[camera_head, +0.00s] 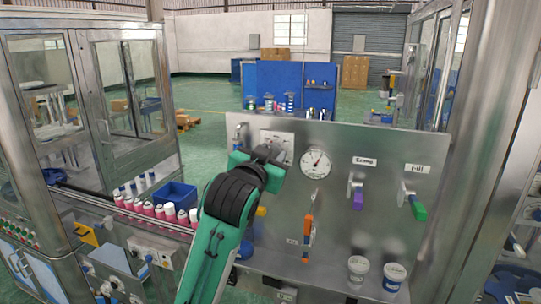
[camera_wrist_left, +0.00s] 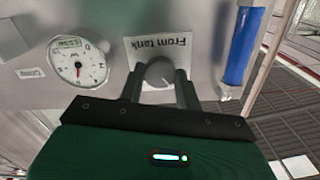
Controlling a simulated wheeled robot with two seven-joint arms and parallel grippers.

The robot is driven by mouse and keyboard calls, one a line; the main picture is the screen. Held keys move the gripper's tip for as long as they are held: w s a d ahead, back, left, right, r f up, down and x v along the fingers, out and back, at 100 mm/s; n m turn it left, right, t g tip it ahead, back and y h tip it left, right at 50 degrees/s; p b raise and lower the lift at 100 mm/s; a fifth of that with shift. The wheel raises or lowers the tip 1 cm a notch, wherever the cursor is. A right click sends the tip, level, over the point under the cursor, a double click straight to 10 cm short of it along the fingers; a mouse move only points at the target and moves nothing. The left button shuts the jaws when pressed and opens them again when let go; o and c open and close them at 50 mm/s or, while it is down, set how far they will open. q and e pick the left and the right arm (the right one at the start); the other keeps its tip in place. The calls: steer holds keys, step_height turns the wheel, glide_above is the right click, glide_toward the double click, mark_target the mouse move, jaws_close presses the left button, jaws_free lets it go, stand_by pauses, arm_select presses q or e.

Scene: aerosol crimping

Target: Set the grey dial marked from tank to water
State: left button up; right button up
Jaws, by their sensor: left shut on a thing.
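The grey dial (camera_wrist_left: 158,71) sits in front of a white plate (camera_wrist_left: 180,46) marked "From tank", which appears upside down in the left wrist view. My left gripper (camera_wrist_left: 160,88) is shut on the dial, with one dark finger on each side of it. In the head view my left gripper (camera_head: 265,160) is up against the steel panel (camera_head: 350,200) and hides the dial. Only part of the white plate (camera_head: 277,137) shows above it. The dial's pointing direction is hard to tell. My right gripper is not in view.
A round gauge (camera_head: 317,163) is just right of my left gripper. A blue handle (camera_wrist_left: 243,45) is close by in the wrist view. Pink cans (camera_head: 160,212) line the conveyor left.

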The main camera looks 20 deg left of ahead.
arm_select(q)
steer(key=m, duration=0.7)
stand_by(0.6)
steer(key=o, duration=1)
steer(key=shift+c, duration=0.2)
steer(key=shift+s, duration=0.15)
